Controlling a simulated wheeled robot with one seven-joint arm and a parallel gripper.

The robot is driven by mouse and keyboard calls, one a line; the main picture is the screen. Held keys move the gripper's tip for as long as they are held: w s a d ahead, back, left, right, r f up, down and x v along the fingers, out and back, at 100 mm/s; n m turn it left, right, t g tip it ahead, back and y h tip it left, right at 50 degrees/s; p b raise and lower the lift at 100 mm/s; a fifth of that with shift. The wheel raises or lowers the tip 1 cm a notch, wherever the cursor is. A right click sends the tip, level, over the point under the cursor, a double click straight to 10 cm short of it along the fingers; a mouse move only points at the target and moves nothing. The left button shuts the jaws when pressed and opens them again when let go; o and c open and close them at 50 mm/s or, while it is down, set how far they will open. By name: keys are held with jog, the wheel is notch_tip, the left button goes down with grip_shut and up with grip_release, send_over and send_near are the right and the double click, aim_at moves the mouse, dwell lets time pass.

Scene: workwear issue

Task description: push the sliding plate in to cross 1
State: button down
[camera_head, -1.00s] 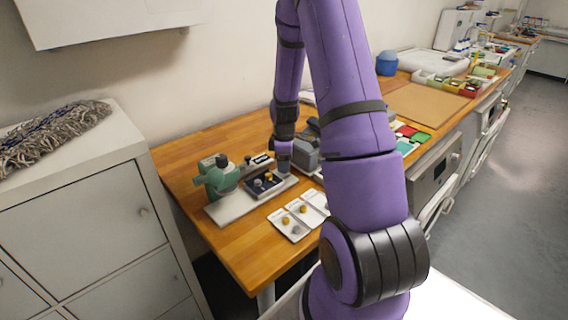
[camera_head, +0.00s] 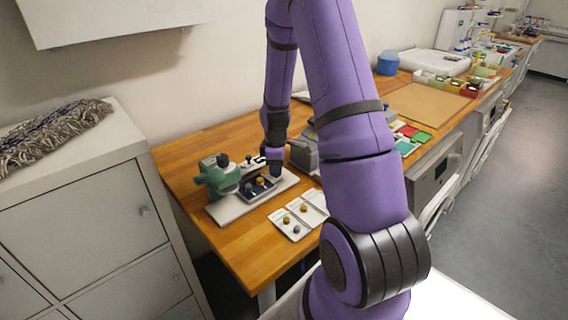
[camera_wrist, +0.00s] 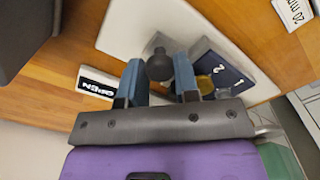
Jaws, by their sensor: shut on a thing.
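The dark blue sliding plate (camera_head: 270,185) lies on a long white base (camera_head: 225,212), beside the green press-like device (camera_head: 215,177). It carries a grey piece and a gold piece. In the wrist view the plate (camera_wrist: 233,72) shows the marks 1 and 2, with the pieces partly hidden behind a finger. A dark round knob (camera_wrist: 158,66) is between the blue fingers of my gripper (camera_wrist: 158,82), which is shut on it. In the head view my gripper (camera_head: 275,171) is at the plate's right end. The crosses cannot be made out.
White trays (camera_head: 280,226) with gold and grey pieces lie in front of the base. A grey device (camera_head: 303,155) stands just right of my gripper. Bare wooden table (camera_head: 215,240) shows at the front left.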

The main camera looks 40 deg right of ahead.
jog(key=shift+w+a, duration=0.15)
jog(key=shift+a, duration=2.2)
jog(key=c, duration=0.9)
grip_release()
jog(key=shift+o, duration=0.2)
notch_tip(320, 180, up, 11)
notch_tip(320, 180, up, 10)
jog(key=f+m+t, duration=0.1)
jog(key=m, duration=0.1)
send_over(265, 180)
jog(key=s+a, duration=0.3)
jog(key=a, duration=0.2)
jog(key=s+a+r+m+t, duration=0.2)
jog(key=s+a+r+m, duration=0.1)
jog(key=s+a+r, duration=0.2)
jog(key=s+a+r+m+t, duration=0.2)
jog(key=s+a+r, duration=0.4)
jog(key=s+r, duration=0.4)
jog(key=s+m, duration=0.1)
jog(key=s, duration=0.3)
jog(key=shift+s+a, duration=0.15)
jog(key=shift+s, duration=0.1)
